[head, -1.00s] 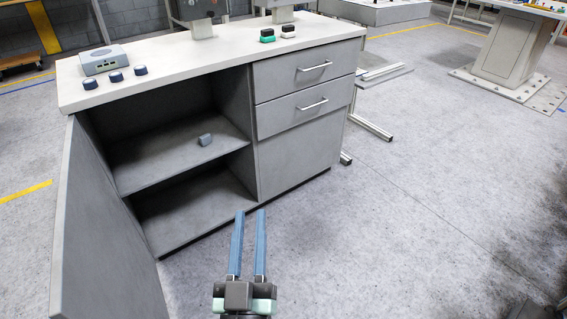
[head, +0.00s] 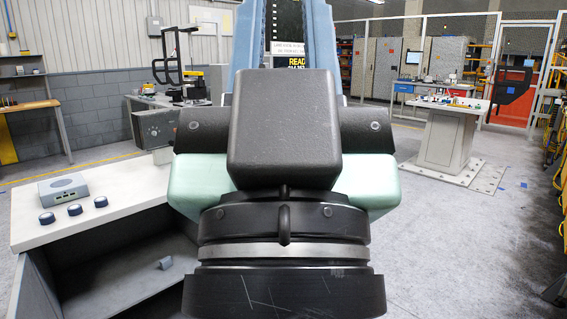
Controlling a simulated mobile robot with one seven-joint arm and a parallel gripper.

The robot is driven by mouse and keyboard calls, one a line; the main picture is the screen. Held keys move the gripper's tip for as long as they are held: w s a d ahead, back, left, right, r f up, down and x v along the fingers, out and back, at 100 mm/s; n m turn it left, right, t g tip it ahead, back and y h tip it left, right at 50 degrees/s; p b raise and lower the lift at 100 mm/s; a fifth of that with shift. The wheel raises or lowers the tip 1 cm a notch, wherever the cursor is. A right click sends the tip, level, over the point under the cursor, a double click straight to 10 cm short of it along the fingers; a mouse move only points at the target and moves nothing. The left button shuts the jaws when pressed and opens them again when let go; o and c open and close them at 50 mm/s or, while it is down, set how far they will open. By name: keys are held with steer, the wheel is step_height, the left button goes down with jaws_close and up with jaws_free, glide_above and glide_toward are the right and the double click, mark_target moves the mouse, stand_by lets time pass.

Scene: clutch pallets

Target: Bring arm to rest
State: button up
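The cabinet's pale top (head: 115,222) at left carries a grey box (head: 63,188) and several dark blue knobs (head: 75,210). A small grey piece (head: 165,263) lies on the shelf inside. A pedestal table (head: 447,140) stands back right.

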step_height(320, 180, up, 18)
steer(key=p, duration=1.6)
